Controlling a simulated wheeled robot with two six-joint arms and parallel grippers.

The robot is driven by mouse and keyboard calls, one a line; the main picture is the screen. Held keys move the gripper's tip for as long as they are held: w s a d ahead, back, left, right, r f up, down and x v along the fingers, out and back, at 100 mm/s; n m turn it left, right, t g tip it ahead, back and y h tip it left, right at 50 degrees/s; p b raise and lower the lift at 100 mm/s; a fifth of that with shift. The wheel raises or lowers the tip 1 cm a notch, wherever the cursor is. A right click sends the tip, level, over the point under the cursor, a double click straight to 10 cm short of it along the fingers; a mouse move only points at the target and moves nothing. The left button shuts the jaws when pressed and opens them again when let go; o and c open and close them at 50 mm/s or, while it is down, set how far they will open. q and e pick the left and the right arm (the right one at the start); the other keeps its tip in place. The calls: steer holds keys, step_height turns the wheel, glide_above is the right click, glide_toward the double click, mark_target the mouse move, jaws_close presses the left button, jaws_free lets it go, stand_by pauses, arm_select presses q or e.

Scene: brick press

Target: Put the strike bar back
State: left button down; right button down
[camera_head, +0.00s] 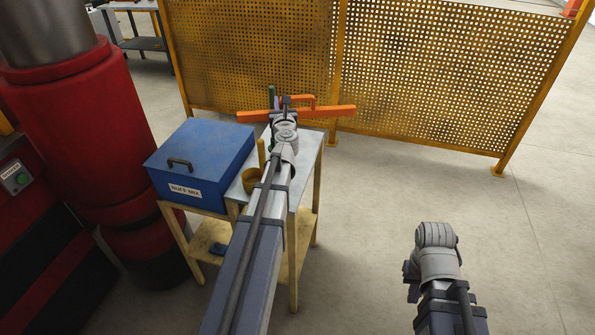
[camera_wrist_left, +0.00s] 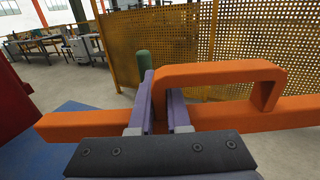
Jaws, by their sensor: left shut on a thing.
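The strike bar (camera_head: 335,112) is a long orange bar with a raised loop handle. It also shows in the left wrist view (camera_wrist_left: 75,123), lying across the picture. My left gripper (camera_head: 286,103) is shut on it; in the left wrist view its fingers (camera_wrist_left: 160,108) stand on either side of the handle's left upright. The bar is at the far end of the small table (camera_head: 306,158), roughly level; I cannot tell whether it touches anything below. A green round-topped post (camera_wrist_left: 143,62) stands just behind it. My right gripper is at the lower right, its fingers mostly hidden by its wrist.
A blue lidded box (camera_head: 205,155) labelled "BUFF MIX" stands left of the table. A red press (camera_head: 85,130) is at the far left. Yellow mesh fencing (camera_head: 420,70) closes off the back. The floor at right is clear.

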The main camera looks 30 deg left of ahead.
arm_select(q)
step_height(320, 180, down, 10)
steer(key=b, duration=0.8)
steer(key=shift+r, duration=0.25)
step_height(320, 180, down, 6)
steer(key=b, duration=0.6)
steer(key=shift+f, duration=0.1)
steer(key=shift+f, duration=0.1)
step_height(320, 180, down, 4)
steer(key=b, duration=0.4)
steer(key=shift+r, duration=0.2)
steer(key=shift+f, duration=0.1)
steer(key=c, duration=0.9)
jaws_free()
